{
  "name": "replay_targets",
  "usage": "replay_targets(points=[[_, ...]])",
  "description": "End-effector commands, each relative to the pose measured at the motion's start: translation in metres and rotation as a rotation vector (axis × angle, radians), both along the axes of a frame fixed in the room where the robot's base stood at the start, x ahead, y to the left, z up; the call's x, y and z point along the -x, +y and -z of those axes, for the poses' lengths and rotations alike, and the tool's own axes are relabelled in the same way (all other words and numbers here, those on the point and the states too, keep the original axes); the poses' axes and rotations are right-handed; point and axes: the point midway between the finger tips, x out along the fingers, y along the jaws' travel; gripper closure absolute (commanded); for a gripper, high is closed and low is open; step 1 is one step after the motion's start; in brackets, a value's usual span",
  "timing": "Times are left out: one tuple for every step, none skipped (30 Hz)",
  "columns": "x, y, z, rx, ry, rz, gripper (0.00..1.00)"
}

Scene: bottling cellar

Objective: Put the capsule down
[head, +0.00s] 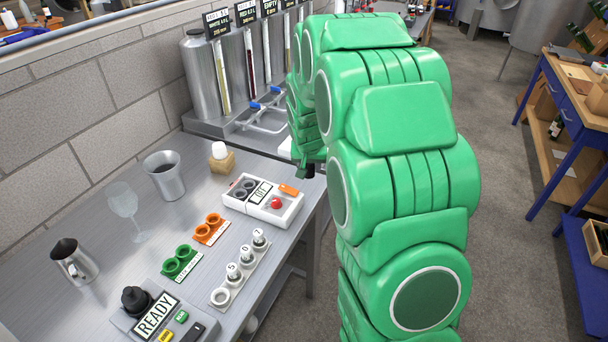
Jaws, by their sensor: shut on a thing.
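My gripper (311,171) shows only as a small dark part below my green wrist, near the right edge of the steel bench (120,266). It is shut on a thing. My arm hides most of the gripper, and the capsule in its jaws cannot be made out. Just left of and nearer than the gripper is a white tray (293,212) with dark round wells, a label, an orange tab and a red button.
An orange holder (210,229), a green holder (181,262) and a READY panel (156,315) stand on the bench. Steel tanks (206,75) are behind.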

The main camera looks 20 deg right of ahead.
Motion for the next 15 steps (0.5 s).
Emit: replay_targets(points=[[-0.006,-0.001,0.004,0.0,0.001,0.0,0.65],[-0.01,-0.001,0.006,-0.001,0.002,0.0,0.65],[-0.014,-0.002,0.009,-0.001,0.003,0.0,0.65],[-0.017,-0.003,0.01,-0.002,0.004,0.0,0.65],[-0.02,-0.003,0.012,-0.002,0.004,0.001,0.65],[-0.025,-0.004,0.014,-0.001,0.003,0.001,0.65],[-0.029,-0.005,0.014,-0.002,0.001,0.001,0.65],[-0.032,-0.005,0.015,-0.002,0.0,0.001,0.65],[-0.037,-0.006,0.017,-0.001,0.0,0.001,0.65],[-0.041,-0.007,0.019,-0.001,0.0,0.0,0.65],[-0.044,-0.007,0.021,0.0,0.0,0.0,0.65],[-0.047,-0.008,0.026,0.0,0.003,0.0,0.65],[-0.049,-0.008,0.029,-0.001,0.004,0.0,0.65],[-0.051,-0.009,0.032,0.0,0.004,-0.001,0.65],[-0.054,-0.009,0.036,0.0,0.004,-0.001,0.65]])
